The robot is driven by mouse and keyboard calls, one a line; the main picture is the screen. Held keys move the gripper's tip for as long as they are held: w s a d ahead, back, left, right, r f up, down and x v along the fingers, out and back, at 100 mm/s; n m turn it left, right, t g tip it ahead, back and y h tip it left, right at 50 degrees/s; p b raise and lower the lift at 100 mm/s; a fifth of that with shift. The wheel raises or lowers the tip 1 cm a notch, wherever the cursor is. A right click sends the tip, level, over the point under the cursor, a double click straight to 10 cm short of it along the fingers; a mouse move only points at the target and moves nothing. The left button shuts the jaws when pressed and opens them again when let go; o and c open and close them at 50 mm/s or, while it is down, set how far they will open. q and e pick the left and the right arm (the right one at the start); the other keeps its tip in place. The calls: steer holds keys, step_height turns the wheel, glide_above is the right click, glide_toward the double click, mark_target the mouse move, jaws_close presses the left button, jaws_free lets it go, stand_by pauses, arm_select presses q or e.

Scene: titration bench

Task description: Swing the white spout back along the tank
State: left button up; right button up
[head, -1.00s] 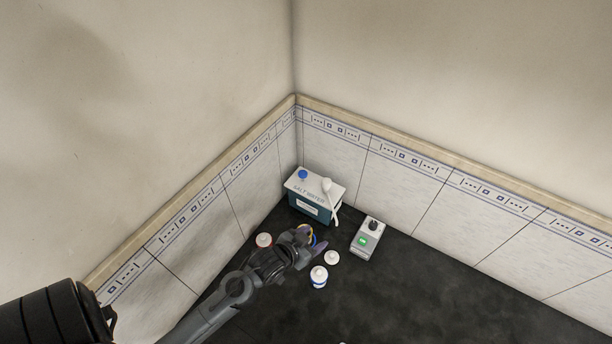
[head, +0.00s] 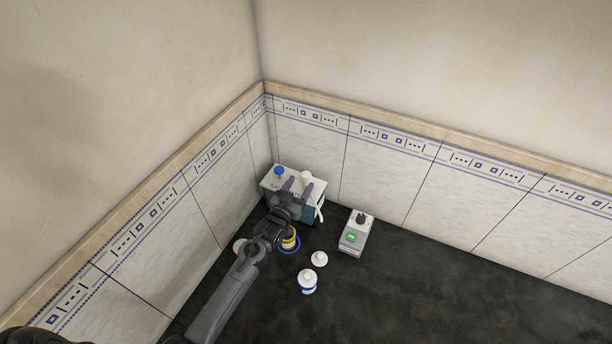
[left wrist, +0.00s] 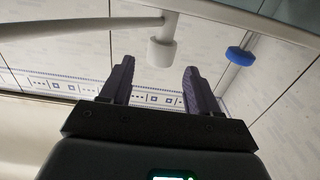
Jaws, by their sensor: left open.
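The salt-water tank (head: 268,181), white-topped with a teal front, stands in the corner. A blue knob (head: 279,171) and a white knob (head: 306,176) stick up from its top. The white spout (head: 320,207) slants down at the tank's right end. In the left wrist view, a white tube (left wrist: 80,27) runs in from the left towards a white cylinder (left wrist: 162,50) beyond my fingertips; the blue knob (left wrist: 240,56) is to the right. My left gripper (head: 299,184) is open over the tank's front edge, just short of the white knob. Contact is not visible.
A yellow-and-blue-ringed container (head: 289,240) stands under my left arm, beside a partly hidden white-topped jar (head: 239,246). The dark bench is clear at the right.

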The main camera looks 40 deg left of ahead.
mark_target(304, 179)
arm_select(q)
steer(key=shift+x, duration=2.8)
steer(key=shift+s, duration=0.1)
jaws_close()
